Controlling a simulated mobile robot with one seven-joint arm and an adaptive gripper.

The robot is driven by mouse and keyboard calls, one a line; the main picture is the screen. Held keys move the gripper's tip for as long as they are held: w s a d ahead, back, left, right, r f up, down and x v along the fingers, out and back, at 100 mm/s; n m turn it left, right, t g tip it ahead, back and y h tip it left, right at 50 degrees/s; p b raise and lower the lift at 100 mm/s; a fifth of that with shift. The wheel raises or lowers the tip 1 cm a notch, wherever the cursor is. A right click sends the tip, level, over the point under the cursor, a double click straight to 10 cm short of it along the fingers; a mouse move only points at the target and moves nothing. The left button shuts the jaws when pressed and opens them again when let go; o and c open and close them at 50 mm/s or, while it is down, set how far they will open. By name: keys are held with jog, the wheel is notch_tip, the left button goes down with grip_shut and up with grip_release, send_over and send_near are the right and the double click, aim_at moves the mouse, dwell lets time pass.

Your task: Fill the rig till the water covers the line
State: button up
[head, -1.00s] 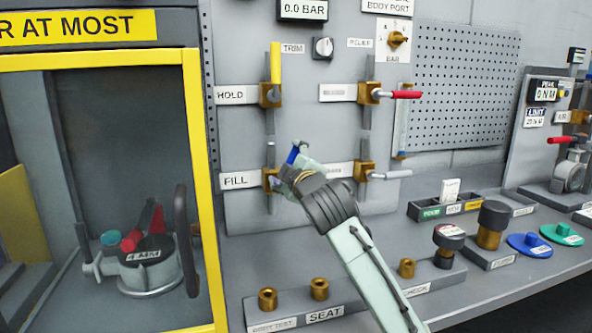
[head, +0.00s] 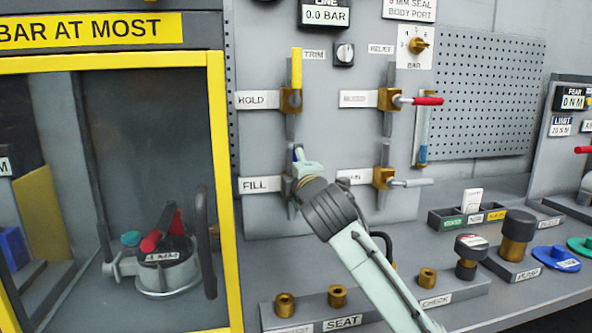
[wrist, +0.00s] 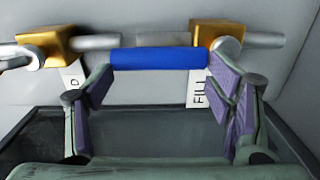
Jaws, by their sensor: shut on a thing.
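The fill valve's blue lever handle (wrist: 158,58) lies between my gripper's two fingers in the wrist view, roughly in line with the pipe. My gripper (wrist: 163,88) is shut on it. In the head view my gripper (head: 298,165) is at the valve beside the FILL label (head: 258,184) and hides most of valve and handle. The clear sight tube (head: 424,120) stands upright on the panel's right edge. Blue water (head: 422,155) shows in its lowest part, with the tube pale above. I cannot make out the line.
A yellow-handled HOLD valve (head: 292,98) sits above. A red-handled valve (head: 391,99) and a grey-handled drain valve (head: 384,178) are at right. The gauge (head: 325,15) reads 0.0 BAR. A yellow-framed cabinet (head: 222,200) stands close on the left.

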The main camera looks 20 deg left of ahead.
jog(key=shift+w+d+r, duration=0.2)
jog(key=shift+d+r, duration=0.05)
jog(key=shift+r, duration=0.25)
jog(key=o, duration=1.3)
jog(key=shift+a+f, duration=0.1)
jog(key=o, duration=0.4)
jog(key=shift+a+f, duration=0.1)
jog(key=shift+f, duration=0.15)
jog(key=shift+c, duration=0.2)
jog(key=v, duration=1.2)
